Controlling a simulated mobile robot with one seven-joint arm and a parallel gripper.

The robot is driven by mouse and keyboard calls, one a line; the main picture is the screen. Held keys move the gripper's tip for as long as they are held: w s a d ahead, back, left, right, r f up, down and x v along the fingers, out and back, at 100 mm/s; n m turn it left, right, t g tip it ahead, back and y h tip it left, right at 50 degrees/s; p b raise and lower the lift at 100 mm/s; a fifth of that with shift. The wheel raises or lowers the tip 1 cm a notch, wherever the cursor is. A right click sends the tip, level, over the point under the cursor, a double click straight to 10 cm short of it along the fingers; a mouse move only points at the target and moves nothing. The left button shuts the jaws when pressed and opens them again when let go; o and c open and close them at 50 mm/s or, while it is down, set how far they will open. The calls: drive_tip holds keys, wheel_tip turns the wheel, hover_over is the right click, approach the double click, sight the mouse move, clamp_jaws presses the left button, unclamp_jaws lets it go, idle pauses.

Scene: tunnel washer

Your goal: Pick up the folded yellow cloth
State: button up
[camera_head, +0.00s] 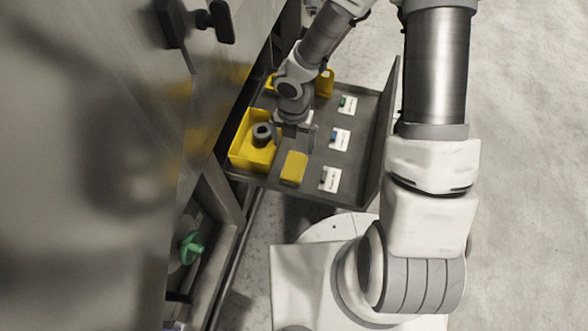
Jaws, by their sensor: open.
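A small flat yellow block shape, which looks like the folded yellow cloth (294,168), lies on the dark grey tray (262,178) near its front edge. My gripper (297,137) is over the tray, just behind the cloth in the picture. Its jaws are open and it appears empty. The cloth is apart from the fingers in the picture; the height of the fingers above the tray is hard to tell.
A yellow bin (242,152) with a dark round part (263,134) stands left of the cloth. White cards (330,179) with small items line the tray's right side, beside a raised wall (385,130). Another yellow object (324,84) is behind my arm. A metal machine wall (90,150) fills the left.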

drive_tip(key=b, duration=0.3)
hover_over(294, 165)
wheel_tip(294, 165, down, 7)
drive_tip(key=shift+f, duration=0.1)
wheel_tip(294, 165, down, 5)
drive_tip(key=b, duration=0.3)
drive_tip(key=shift+s+b, duration=0.1)
drive_tip(key=shift+b, duration=0.3)
drive_tip(key=c, duration=1.2)
